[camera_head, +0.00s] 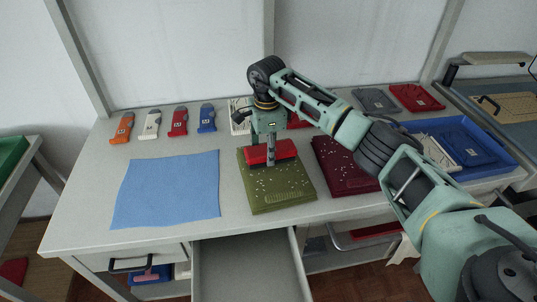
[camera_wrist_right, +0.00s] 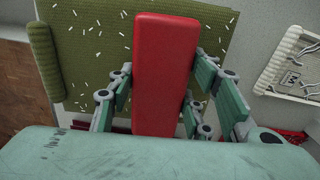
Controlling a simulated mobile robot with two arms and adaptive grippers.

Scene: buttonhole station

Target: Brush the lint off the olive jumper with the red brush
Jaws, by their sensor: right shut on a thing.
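The olive jumper (camera_head: 290,196) lies folded flat on the table, just right of the blue cloth. White lint specks are scattered over it, and they also show on the olive fabric in the right wrist view (camera_wrist_right: 90,60). My right gripper (camera_head: 268,143) is shut on the red brush (camera_head: 286,150), over the back part of the jumper. In the right wrist view the red brush (camera_wrist_right: 166,60) sits between the fingers. I cannot tell whether the brush touches the fabric. My left gripper is not in view.
A blue cloth (camera_head: 165,190) lies left of the jumper. A maroon folded garment (camera_head: 340,165) with white specks lies to the right, partly behind my arm. A blue tray (camera_head: 505,155) is farther right. A drawer (camera_head: 245,265) is open in front.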

